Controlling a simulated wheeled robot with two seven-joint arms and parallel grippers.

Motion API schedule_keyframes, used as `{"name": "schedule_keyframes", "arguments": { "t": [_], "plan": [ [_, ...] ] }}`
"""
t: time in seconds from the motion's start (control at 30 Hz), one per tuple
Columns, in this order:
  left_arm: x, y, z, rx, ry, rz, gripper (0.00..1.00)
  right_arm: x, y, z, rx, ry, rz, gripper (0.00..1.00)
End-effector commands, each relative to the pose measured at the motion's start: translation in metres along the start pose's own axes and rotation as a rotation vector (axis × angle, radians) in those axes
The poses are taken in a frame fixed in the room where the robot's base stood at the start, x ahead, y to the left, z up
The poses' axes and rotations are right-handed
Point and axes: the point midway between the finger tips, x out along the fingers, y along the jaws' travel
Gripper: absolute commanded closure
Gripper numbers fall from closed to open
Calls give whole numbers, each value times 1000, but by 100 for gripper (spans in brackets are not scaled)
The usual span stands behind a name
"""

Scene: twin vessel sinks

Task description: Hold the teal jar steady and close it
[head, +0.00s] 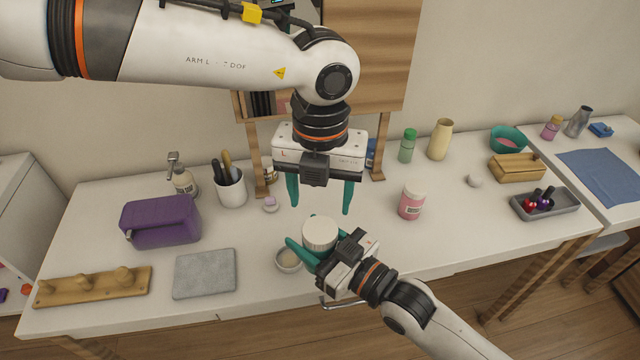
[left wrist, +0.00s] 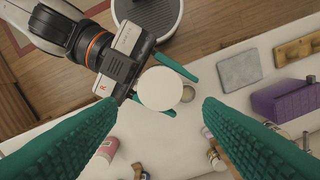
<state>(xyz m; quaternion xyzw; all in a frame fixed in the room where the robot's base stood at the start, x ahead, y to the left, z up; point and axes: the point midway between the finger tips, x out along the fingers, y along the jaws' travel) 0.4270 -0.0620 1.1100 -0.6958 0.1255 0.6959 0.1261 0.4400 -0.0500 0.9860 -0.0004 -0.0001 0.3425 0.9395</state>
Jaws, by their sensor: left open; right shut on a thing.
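A jar (head: 320,234) with a flat, round white top stands at the front middle of the counter. No teal shows on it; its lower body is hidden by the gripper. From the left wrist it shows as a white disc (left wrist: 160,88). My right gripper (head: 318,246) comes in from the front right, its teal fingers shut around the jar. My left gripper (head: 320,209) points down just above and behind the jar, open and empty. Its two fingers (left wrist: 160,106) frame the disc without touching. I cannot tell whether the white top is a lid.
A small round dish (head: 289,260) lies close left of the jar. A pink jar (head: 411,203) stands to the right. A grey slab (head: 205,273), purple case (head: 161,221) and brush cup (head: 231,188) are left. A wooden cabinet (head: 385,60) rises behind. Counter between jar and grey tray (head: 545,205) is mostly clear.

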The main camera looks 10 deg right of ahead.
Motion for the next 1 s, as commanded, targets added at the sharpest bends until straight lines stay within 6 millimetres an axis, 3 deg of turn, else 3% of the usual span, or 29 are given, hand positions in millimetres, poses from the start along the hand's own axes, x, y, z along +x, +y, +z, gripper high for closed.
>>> {"name": "schedule_keyframes", "arguments": {
  "t": [0.2, 0.4, 0.8, 0.87, 1.0],
  "plan": [
    [36, 0, 1, 0, -3, 0, 39, 0, 0, 1, 0, -2, 0, 100],
    [60, 0, 0, 1, -2, 0, 39, 0, 0, 1, 0, -2, 0, 100],
    [68, 0, 0, 1, 0, 1, 39, 0, 0, 1, 0, -2, 0, 100],
    [68, 0, 0, 1, 0, 1, 46, 0, 0, 1, 0, -2, 0, 100],
    [67, 0, 0, 1, 0, 1, 68, 0, 0, 1, 0, -2, 0, 100]
  ]
}}
